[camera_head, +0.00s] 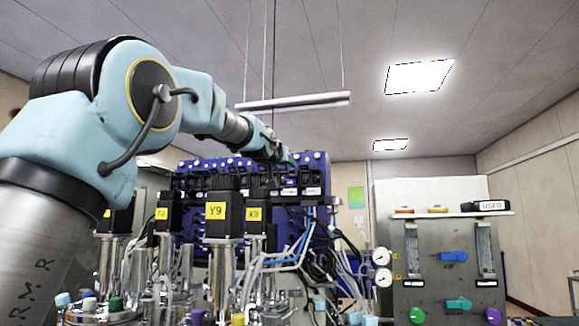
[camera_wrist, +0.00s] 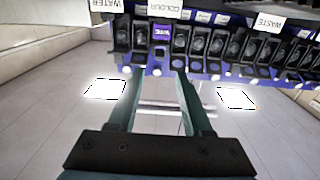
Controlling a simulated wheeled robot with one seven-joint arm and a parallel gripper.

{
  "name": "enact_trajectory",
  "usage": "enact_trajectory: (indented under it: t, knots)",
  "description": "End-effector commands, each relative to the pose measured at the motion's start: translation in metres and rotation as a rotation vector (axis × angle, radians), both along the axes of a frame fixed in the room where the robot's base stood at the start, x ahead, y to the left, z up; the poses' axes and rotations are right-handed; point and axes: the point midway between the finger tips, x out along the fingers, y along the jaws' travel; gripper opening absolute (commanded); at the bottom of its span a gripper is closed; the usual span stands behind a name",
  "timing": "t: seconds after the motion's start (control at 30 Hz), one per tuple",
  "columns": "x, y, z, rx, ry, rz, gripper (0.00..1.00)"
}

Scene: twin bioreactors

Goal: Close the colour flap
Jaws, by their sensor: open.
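My gripper (camera_wrist: 156,74) is open and empty, its two dark green fingers pointing at the row of pump heads in the wrist view. The COLOUR label (camera_wrist: 165,10) shows upside down at the top of that view. Just below it, between the lines of the fingers, is a purple piece (camera_wrist: 162,34) with small white lettering, set among black flaps. The fingertips seem close to the row's edge; I cannot tell whether they touch. Whether the colour flap stands open or shut is unclear. In the head view the arm's end hides part of the blue pump rack (camera_head: 318,172).
The WATER label (camera_wrist: 106,5) and WASTE label (camera_wrist: 270,22) flank the colour position, with several black flaps between. Below the rack stand black motors marked Y9 (camera_head: 216,212) and X9 (camera_head: 255,214), with tubes and cables. A grey valve panel (camera_head: 430,265) stands right.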

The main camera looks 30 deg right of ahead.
Motion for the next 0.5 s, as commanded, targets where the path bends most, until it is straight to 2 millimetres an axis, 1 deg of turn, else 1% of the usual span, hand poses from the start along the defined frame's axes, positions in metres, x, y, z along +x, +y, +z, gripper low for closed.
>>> enact_trajectory:
  t: [0.03, 0.2, 0.33, 0.5]
  knots:
    - [0.008, -0.008, 0.005, 0.002, 0.002, 0.000, 0.50]
    - [0.033, -0.030, 0.006, 0.001, 0.001, 0.001, 0.50]
    - [0.046, -0.043, 0.004, 0.001, 0.001, 0.001, 0.50]
    - [0.056, -0.052, 0.002, 0.000, 0.000, 0.001, 0.50]
